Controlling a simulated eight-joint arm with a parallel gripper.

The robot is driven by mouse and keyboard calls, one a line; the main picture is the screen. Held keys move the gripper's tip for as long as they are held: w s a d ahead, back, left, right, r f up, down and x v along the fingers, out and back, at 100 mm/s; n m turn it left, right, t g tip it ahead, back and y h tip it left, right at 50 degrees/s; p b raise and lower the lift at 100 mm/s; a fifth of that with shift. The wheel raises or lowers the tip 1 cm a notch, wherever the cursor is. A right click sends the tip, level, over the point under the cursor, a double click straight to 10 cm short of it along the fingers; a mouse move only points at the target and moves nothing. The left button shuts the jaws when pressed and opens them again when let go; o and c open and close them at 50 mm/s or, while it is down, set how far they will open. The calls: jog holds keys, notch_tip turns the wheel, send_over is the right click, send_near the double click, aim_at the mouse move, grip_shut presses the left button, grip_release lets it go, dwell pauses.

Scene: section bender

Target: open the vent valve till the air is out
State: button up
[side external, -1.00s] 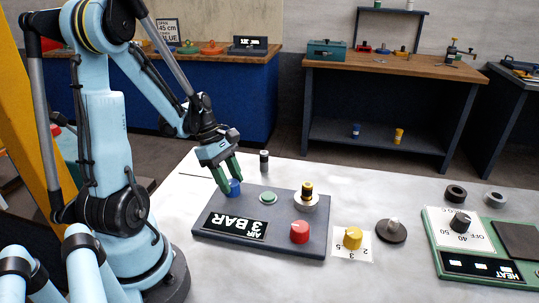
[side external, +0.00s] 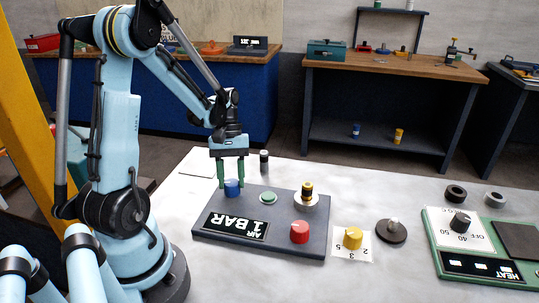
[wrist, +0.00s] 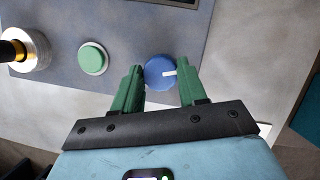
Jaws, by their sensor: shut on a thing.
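The blue round knob (side external: 232,188), which I take for the vent valve, sits at the far left corner of a dark grey panel (side external: 285,245). My gripper (side external: 231,182) points down from above, its two green fingers shut on the knob's sides. In the wrist view the blue knob (wrist: 158,72) lies between the fingertips, and its white mark points right. The panel's display (side external: 237,224) reads AIR 1 BAR.
The panel also bears a green button (side external: 268,198), a red knob (side external: 299,232) and a black-and-yellow fitting on a pale disc (side external: 307,196). A black cylinder (side external: 264,161) stands behind the panel. A yellow knob (side external: 352,238) and the green-framed heat panel (side external: 480,240) are right.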

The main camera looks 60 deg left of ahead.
jog(key=shift+d+m+g, duration=0.1)
jog(key=shift+m+g, duration=0.3)
jog(key=shift+m, duration=0.8)
jog(key=o, duration=1.1)
jog(key=shift+c, duration=0.2)
jog(key=shift+r, duration=0.1)
jog(key=v, duration=1.2)
jog(key=shift+d, duration=0.25)
jog(key=shift+w, duration=0.1)
